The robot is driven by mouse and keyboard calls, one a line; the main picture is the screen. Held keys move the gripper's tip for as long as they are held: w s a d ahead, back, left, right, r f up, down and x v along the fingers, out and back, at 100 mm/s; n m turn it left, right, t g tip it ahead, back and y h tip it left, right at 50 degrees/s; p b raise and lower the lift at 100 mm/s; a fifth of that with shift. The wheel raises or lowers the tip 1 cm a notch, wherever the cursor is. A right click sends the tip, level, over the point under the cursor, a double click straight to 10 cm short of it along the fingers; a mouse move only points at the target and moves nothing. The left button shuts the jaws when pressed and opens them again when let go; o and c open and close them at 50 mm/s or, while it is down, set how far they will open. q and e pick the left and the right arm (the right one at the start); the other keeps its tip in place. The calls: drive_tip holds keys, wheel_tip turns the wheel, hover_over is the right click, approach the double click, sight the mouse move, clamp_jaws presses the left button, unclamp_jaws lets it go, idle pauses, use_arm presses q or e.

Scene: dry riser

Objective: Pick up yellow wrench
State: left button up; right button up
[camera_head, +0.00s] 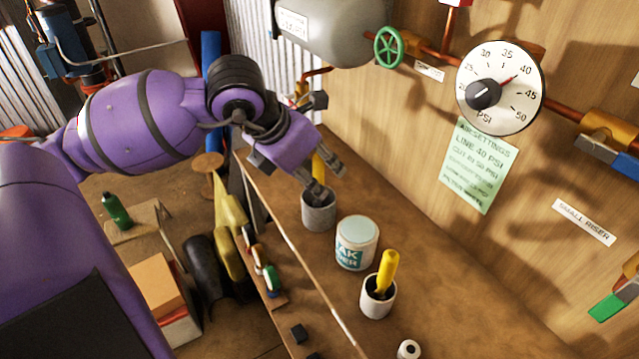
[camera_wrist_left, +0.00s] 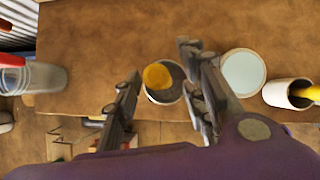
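My left gripper (camera_head: 324,177) is open, just above a grey cup (camera_head: 318,214) on the wooden bench. A yellow upright thing (camera_head: 317,166) stands in that cup, partly hidden by my fingers. In the left wrist view its rounded yellow end (camera_wrist_left: 157,76) lies between the two spread fingers (camera_wrist_left: 160,64), apparently without contact. A second yellow-handled thing (camera_head: 388,268) leans in a white cup (camera_head: 377,303) farther along the bench; it also shows in the left wrist view (camera_wrist_left: 306,92). Neither yellow thing shows enough to tell which is the wrench. My right gripper is out of view.
A tin with a pale lid (camera_head: 356,242) stands between the two cups, close to my left gripper. A wooden wall with a pressure gauge (camera_head: 501,88), copper pipe and green valve wheel (camera_head: 389,47) rises behind. A clear container (camera_wrist_left: 45,78) is at the wrist view's left.

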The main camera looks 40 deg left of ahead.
use_arm(q)
drive_tip(key=shift+w+f, duration=0.35)
drive_tip(key=shift+f, duration=0.15)
clamp_jaws()
drive_tip(key=shift+r, duration=0.15)
